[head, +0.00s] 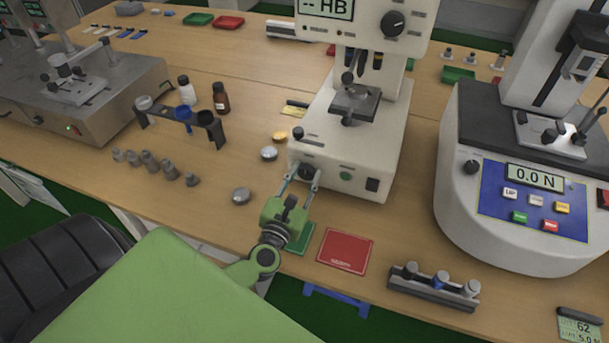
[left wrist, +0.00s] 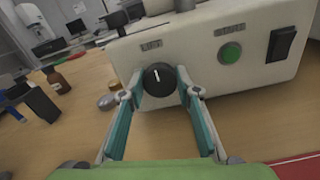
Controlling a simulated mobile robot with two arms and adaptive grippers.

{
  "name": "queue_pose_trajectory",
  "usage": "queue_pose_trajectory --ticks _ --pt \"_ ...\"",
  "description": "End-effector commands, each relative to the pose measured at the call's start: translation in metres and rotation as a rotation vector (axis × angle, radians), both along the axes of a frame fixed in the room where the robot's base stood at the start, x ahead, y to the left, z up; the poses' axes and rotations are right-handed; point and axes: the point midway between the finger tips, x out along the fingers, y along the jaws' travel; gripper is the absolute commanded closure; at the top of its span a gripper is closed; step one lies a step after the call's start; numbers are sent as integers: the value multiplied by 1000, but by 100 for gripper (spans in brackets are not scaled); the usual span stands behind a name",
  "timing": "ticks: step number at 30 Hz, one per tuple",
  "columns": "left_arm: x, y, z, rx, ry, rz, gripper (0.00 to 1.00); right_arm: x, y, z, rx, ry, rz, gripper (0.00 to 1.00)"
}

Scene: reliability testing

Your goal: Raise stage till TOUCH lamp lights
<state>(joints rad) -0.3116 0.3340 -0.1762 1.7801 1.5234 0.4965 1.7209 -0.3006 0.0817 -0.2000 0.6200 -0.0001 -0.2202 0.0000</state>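The hardness tester (head: 342,135) stands at the bench's middle, with "-- HB" on its display (head: 325,8). Its stage (head: 355,99) sits below the indenter (head: 362,62), with a gap between them. A black knob (left wrist: 160,79) with a white mark is on the front face, under a label that seems to read LIFT. A green round button or lamp (left wrist: 230,53) is right of it; its label is not legible. My left gripper (head: 305,174) is open, its fingertips on either side of the knob, with no clear grip. My right gripper is out of view.
A red mat (head: 344,251) and a holder with several cylinders (head: 434,287) lie at the front edge. A force tester (head: 530,205) reading 0.0 N stands right.

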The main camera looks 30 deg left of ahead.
Motion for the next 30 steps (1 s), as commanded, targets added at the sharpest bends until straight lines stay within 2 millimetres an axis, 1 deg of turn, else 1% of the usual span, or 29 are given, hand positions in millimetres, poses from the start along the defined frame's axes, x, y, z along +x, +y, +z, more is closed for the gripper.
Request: queue_pose_trajectory --ticks 7,14,30 --pt "0 0 0 25 6 0 91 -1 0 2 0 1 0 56" --pt "0 0 2 135 33 1 91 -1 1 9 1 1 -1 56" --pt "0 -2 1 613 150 -1 91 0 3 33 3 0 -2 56"
